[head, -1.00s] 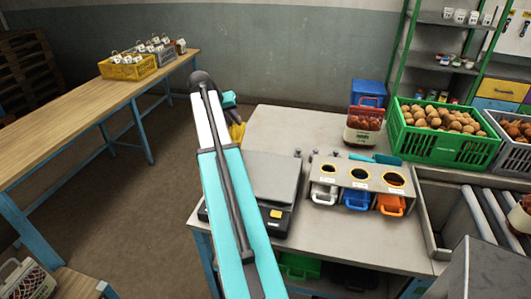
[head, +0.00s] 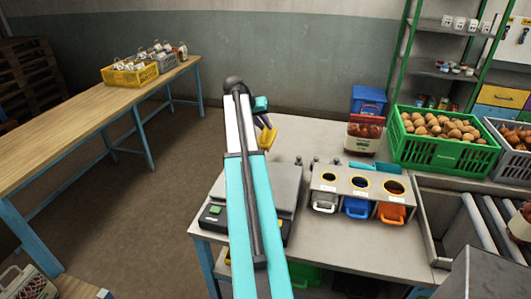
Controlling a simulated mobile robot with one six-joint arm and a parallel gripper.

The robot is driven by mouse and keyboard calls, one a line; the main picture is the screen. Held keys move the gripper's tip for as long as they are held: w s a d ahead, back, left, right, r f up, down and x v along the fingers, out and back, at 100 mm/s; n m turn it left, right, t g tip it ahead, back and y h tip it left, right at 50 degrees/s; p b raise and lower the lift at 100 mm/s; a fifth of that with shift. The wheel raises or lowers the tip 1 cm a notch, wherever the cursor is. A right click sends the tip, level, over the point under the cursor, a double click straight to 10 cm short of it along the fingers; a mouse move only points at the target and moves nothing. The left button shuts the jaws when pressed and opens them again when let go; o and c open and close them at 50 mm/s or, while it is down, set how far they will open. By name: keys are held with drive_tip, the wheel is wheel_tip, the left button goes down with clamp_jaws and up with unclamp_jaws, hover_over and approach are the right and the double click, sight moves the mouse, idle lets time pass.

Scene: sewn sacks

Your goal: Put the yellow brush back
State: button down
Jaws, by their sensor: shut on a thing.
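My gripper (head: 266,123) shows just right of my raised arm, over the far left part of the work table (head: 315,130). It is shut on the yellow brush (head: 267,138), of which only a small yellow part shows. The rest of the brush is hidden behind my arm and gripper. I cannot tell whether the brush touches the table.
A scale (head: 275,185) sits partly behind my arm. Right of it stands a bin rack (head: 358,185) with white, blue and orange drawers. Behind are a teal-handled tool (head: 375,166), a filled sack (head: 365,132), a blue box (head: 369,98) and a green crate (head: 437,152).

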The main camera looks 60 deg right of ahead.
sight(264, 144)
drive_tip(key=shift+f+p, duration=0.9)
drive_tip(key=shift+f, duration=1.95)
drive_tip(key=shift+f+p, duration=0.7)
drive_tip(key=shift+f, duration=1.15)
drive_tip(key=shift+f, duration=0.15)
drive_tip(key=c, duration=1.7)
unclamp_jaws()
drive_tip(key=shift+o, duration=0.2)
drive_tip(key=shift+r, duration=0.2)
drive_tip(key=b+v, duration=0.3)
drive_tip(key=v, duration=0.9)
drive_tip(key=shift+b, duration=0.3)
drive_tip(key=shift+w+f, duration=0.1)
